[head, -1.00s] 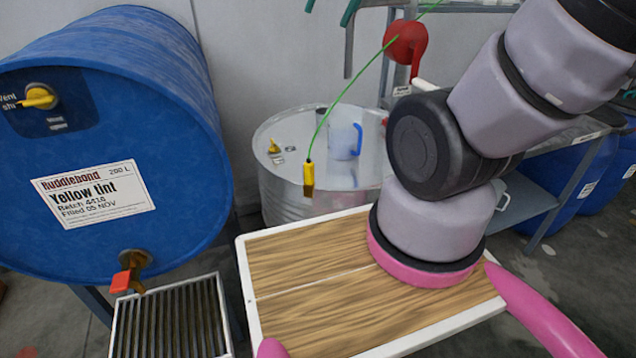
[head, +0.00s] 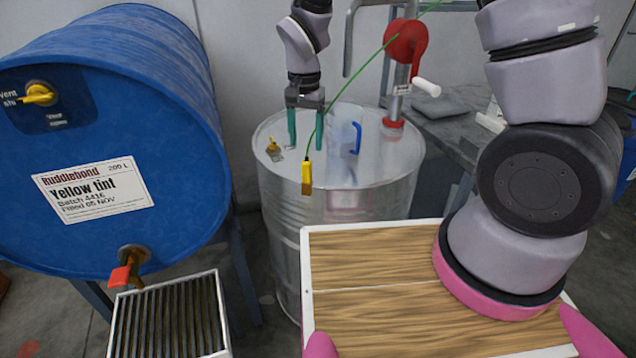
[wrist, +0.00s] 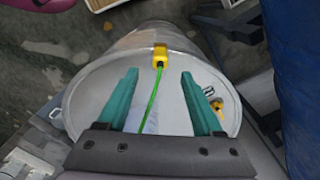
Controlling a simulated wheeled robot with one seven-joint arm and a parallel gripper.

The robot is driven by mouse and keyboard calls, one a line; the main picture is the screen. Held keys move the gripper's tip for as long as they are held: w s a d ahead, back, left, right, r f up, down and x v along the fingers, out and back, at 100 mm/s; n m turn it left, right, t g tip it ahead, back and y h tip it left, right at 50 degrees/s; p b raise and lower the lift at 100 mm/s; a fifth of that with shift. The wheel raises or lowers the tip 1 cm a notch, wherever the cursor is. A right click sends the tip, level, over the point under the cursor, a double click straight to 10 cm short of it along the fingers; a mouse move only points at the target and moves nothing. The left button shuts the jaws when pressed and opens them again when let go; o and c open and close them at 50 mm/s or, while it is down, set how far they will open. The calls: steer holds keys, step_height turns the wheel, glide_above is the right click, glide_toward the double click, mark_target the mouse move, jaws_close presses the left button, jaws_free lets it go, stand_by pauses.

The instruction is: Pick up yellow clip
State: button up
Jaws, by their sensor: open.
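In the wrist view the yellow clip (wrist: 160,56) shows near the drum rim, centred just beyond my fingertips. My gripper (head: 306,146) points down over the drum top, its teal fingers apart, above the clip in the head picture. In the wrist view my gripper (wrist: 158,74) is open and empty, with the green cable running between the fingers. The exact gap to the clip is unclear.
A large blue drum (head: 175,100) stands left, above a grated tray (head: 116,325). A grey bench (head: 450,125) is at right.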

glide_above(307, 183)
steer(key=w, duration=0.1)
step_height(307, 183, down, 5)
steer(key=shift+d, duration=0.1)
steer(key=shift+f, duration=2.8)
jaws_close()
